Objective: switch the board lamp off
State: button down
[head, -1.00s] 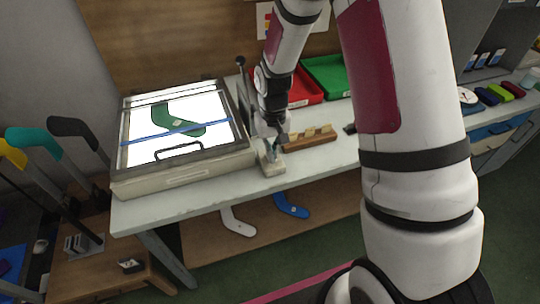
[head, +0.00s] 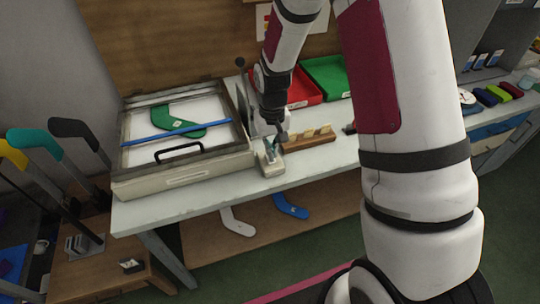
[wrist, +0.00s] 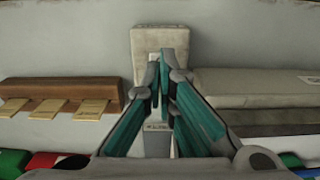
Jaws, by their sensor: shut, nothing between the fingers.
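The board lamp box (head: 190,176) stands on the left of the bench. Its white panel is unlit, with a green sock (head: 178,115) and a blue strip (head: 165,135) lying across it. A small pale switch block (head: 271,170) sits on the bench just right of the box; it also shows in the wrist view (wrist: 158,38). My gripper (head: 272,147) is shut and empty, pointing down at the switch block. In the wrist view its teal fingers (wrist: 164,62) are over the block and hide its middle. Whether they touch it I cannot tell.
A wooden holder with pale cards (head: 308,140) stands close to the right of the switch block. Red (head: 303,101) and green (head: 330,78) trays are behind. A dark ball-topped lever (head: 240,63) rises by the lamp box. The bench's front strip (head: 215,195) is clear.

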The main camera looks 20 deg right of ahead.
jog(key=shift+r+p, duration=1.1)
jog(key=shift+r, duration=1.55)
jog(key=s+r+t, duration=0.1)
jog(key=s+r, duration=0.3)
jog(key=r, duration=0.5)
jog(key=s+r+t, duration=0.1)
jog(key=s+r, duration=0.4)
jog(key=r, duration=0.4)
jog(key=s+r+t, duration=0.1)
jog(key=s+r, duration=0.3)
jog(key=s, duration=0.4)
jog(key=s+r+t, duration=0.2)
jog(key=s+r, duration=0.2)
jog(key=s, duration=0.5)
jog(key=shift+d, duration=0.15)
jog(key=shift+r, duration=0.1)
